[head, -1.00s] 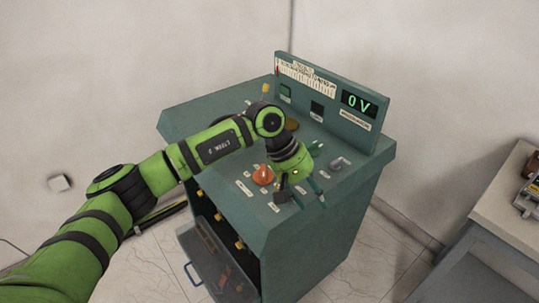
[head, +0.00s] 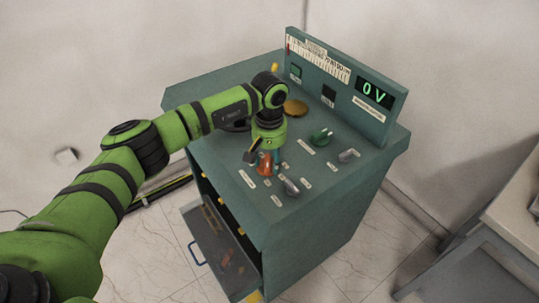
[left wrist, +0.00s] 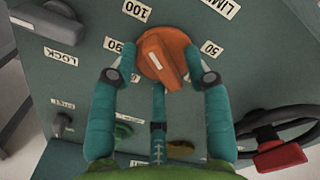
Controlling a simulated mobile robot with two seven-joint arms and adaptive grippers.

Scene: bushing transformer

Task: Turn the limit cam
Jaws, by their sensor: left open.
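The limit cam appears to be the orange knob (head: 265,163) on the green console top. In the left wrist view the orange knob (left wrist: 160,50) has a raised grip bar and sits among labels reading 100, 90, 50 and a partly cut-off "LIMI". My left gripper (head: 266,158) points down at the knob from above. In the left wrist view the gripper (left wrist: 161,77) is open, with one finger on each side of the knob. The arm hides part of the console behind the knob. My right gripper is not in view.
Nearby are a grey lever knob (head: 291,187), a green knob (head: 322,137) and another grey knob (head: 348,155). A dark handwheel with a red part (left wrist: 280,157) shows in the wrist view. The display (head: 374,93) reads 0 V. An open drawer (head: 222,250) juts out below.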

